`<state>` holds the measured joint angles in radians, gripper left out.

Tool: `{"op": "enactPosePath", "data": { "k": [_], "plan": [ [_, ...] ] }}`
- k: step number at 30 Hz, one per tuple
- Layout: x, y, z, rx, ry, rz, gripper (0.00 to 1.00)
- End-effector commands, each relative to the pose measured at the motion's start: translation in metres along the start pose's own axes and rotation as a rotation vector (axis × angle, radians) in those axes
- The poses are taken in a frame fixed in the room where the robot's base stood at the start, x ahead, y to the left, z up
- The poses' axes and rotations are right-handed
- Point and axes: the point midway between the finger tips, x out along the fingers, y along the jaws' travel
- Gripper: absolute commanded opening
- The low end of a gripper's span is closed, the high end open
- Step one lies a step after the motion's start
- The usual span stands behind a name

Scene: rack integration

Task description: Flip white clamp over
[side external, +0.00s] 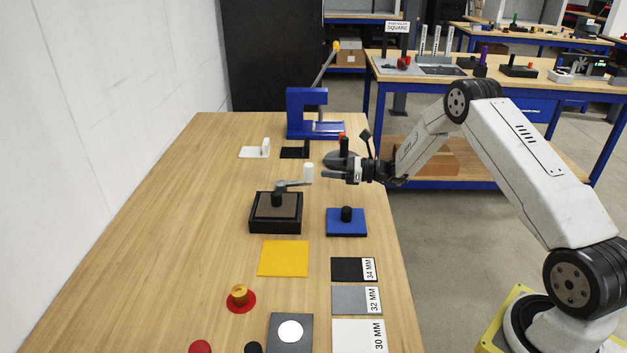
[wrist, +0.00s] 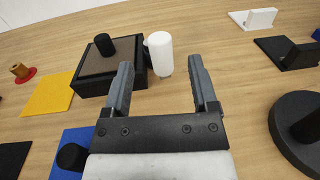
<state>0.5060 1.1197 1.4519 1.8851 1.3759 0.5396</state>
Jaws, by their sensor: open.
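The white clamp part (side external: 308,172) is a small upright white cylinder at the end of a grey lever (side external: 290,184). The lever reaches over the black square fixture (side external: 253,226), which has a brown top and a black knob (side external: 276,199). In the wrist view the white cylinder (wrist: 160,55) shows beyond and between my fingertips, beside the fixture; the lever cannot be made out there. My gripper (side external: 328,175) is just right of the white cylinder, pointing left. My gripper (wrist: 160,70) is open and empty, with a finger on each side of the cylinder's line.
A blue plate with a black knob (side external: 346,214) is below my gripper. A round black base with a post (wrist: 302,125) is close on the right in the wrist view. A yellow plate (side external: 284,258) lies in front, a blue frame (side external: 307,110) behind. The table's left side is clear.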

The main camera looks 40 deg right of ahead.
Motion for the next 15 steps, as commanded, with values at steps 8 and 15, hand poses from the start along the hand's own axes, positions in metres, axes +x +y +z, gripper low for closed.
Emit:
{"op": "enactPosePath", "data": {
  "k": [8, 15],
  "plan": [
    [0.002, 0.000, -0.002, -0.001, 0.000, 0.001, 0.75],
    [0.018, 0.001, -0.002, -0.002, 0.000, 0.003, 0.75]
  ]
}}
